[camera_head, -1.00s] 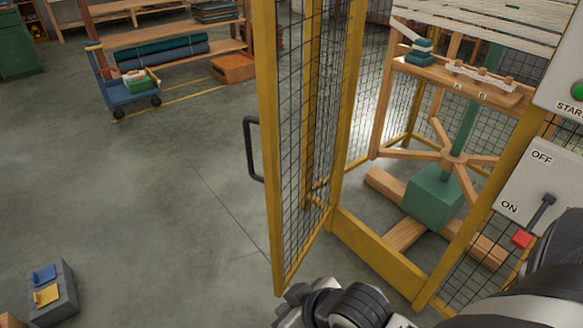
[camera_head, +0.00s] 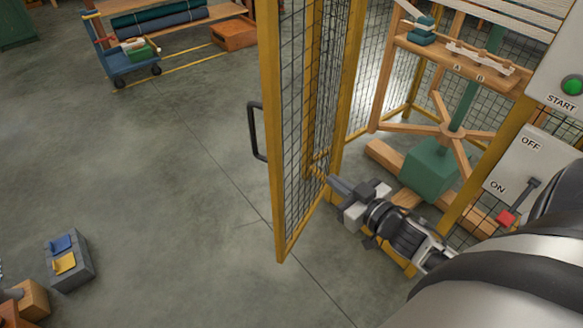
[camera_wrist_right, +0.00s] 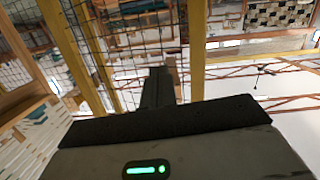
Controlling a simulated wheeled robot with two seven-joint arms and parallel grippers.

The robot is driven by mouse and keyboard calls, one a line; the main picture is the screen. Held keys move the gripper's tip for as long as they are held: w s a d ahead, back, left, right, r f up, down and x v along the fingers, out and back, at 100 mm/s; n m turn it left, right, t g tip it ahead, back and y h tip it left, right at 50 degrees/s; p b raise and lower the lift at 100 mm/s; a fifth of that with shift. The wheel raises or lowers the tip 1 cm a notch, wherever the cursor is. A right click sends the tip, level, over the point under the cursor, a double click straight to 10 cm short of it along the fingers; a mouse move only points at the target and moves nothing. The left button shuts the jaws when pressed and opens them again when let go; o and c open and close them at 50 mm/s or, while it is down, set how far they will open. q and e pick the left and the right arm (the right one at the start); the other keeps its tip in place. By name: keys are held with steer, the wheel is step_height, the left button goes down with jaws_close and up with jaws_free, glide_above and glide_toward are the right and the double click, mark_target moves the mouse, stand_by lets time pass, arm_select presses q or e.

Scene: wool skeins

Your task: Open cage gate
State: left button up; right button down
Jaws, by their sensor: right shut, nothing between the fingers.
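The cage gate (camera_head: 273,150) is a yellow frame with black wire mesh, swung outward from the cage in the head view. Its black handle (camera_head: 254,132) is on the far left side of the gate. My right gripper (camera_head: 332,182) is shut and empty, with its fingertips at the inner side of the gate, close to the mesh; I cannot tell whether they touch. In the right wrist view the dark fingers (camera_wrist_right: 158,88) point up in front of mesh and a yellow post. My left gripper is not in view.
Inside the cage stands a wooden winder with a green base (camera_head: 428,168). A control panel (camera_head: 520,170) with a red-tipped lever is at right. A grey box with blue and yellow pedals (camera_head: 68,262) is at lower left.

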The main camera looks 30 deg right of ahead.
mark_target(279, 165)
steer(key=w+a+n+y, duration=0.1)
steer(key=w+a+y, duration=0.1)
steer(key=w, duration=0.1)
steer(key=w+a+n+y, duration=0.1)
steer(key=w+a+y, duration=0.1)
steer(key=w+y, duration=0.1)
steer(key=w+a+n+y, duration=0.2)
steer(key=w, duration=0.1)
steer(key=shift+a+r+y, duration=0.1)
steer(key=shift+r+y, duration=0.05)
steer(key=shift+y, duration=0.15)
stand_by(0.3)
